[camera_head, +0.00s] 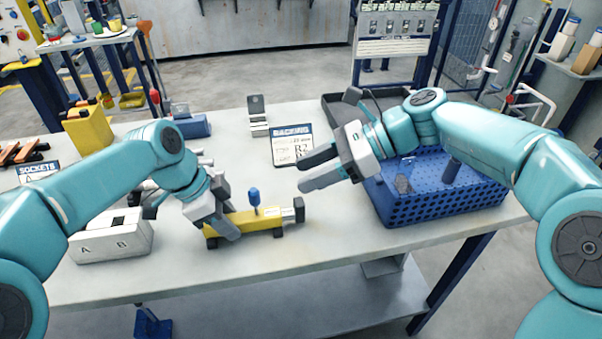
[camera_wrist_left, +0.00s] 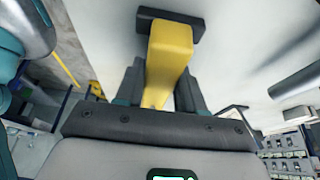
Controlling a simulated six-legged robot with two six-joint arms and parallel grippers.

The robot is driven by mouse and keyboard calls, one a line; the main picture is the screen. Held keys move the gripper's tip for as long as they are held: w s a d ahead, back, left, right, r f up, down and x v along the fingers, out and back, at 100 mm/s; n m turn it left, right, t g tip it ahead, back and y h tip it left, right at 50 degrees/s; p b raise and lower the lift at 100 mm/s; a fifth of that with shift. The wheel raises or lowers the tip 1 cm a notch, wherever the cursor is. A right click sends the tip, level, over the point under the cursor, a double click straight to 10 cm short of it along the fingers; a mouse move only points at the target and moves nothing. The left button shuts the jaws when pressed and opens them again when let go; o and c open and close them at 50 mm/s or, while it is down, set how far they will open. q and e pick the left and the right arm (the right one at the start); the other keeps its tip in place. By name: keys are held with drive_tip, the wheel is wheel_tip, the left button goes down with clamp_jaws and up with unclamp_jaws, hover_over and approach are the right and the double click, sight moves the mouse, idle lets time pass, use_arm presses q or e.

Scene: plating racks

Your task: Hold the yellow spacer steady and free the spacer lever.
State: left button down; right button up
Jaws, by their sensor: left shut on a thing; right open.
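The yellow spacer (camera_head: 264,220) lies lengthwise on the white table, with dark end pieces and a metal block at its right end. A blue lever (camera_head: 254,196) stands up from its middle. My left gripper (camera_head: 222,224) is shut on the left part of the spacer. In the left wrist view the yellow body (camera_wrist_left: 170,55) sits between the two dark fingers (camera_wrist_left: 158,90). My right gripper (camera_head: 309,170) is open and empty, up and to the right of the lever, apart from it. Its fingers point left.
A blue perforated crate (camera_head: 430,208) holding dark parts stands under my right arm. The table front is clear.

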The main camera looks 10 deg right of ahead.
use_arm(q)
drive_tip(key=c, duration=0.6)
unclamp_jaws()
drive_tip(key=shift+r, duration=0.1)
